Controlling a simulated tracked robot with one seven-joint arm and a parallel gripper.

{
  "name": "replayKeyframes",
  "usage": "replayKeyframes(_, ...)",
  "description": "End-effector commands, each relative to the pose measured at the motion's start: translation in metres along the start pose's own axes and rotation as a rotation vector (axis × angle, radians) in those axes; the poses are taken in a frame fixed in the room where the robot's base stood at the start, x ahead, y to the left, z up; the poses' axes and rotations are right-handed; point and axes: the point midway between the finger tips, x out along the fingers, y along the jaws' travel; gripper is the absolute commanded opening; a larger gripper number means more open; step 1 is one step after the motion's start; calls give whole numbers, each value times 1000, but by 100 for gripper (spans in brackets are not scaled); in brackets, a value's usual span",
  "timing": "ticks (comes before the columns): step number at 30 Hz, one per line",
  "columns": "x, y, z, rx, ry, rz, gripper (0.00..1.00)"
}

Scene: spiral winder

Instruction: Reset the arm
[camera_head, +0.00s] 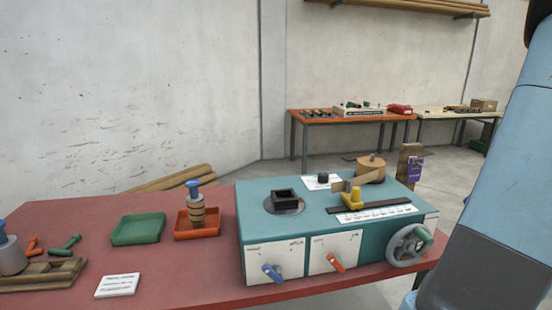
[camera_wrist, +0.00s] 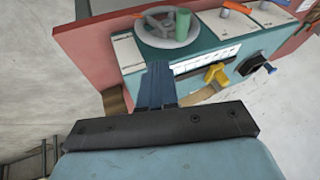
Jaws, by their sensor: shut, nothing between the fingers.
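My gripper (camera_wrist: 160,88) shows in the wrist view, with its blue fingers together and nothing between them. It is apart from the machine and points towards its handwheel end. The teal winder machine (camera_head: 300,225) stands on the red table in the head view. It carries a grey handwheel (camera_head: 409,245), a blue lever (camera_head: 272,272), an orange lever (camera_head: 335,262) and a yellow slider (camera_head: 352,198) on a dark rail. The handwheel (camera_wrist: 170,25) and yellow slider (camera_wrist: 216,75) also show in the wrist view. My arm fills the right of the head view; my gripper is out of that view.
On the red table (camera_head: 60,215) are a green tray (camera_head: 138,230), an orange tray (camera_head: 196,234) holding a blue-topped spool, a white card (camera_head: 118,285) and a wooden rack (camera_head: 45,275). An orange bench (camera_head: 340,118) stands behind. Grey floor is open behind the machine.

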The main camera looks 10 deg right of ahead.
Motion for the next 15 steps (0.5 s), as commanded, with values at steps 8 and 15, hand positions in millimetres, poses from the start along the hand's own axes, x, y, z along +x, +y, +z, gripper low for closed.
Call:
replayKeyframes(8,17,-57,-36,3,-100,49,0)
replayKeyframes(15,31,-122,-60,15,-177,129,0)
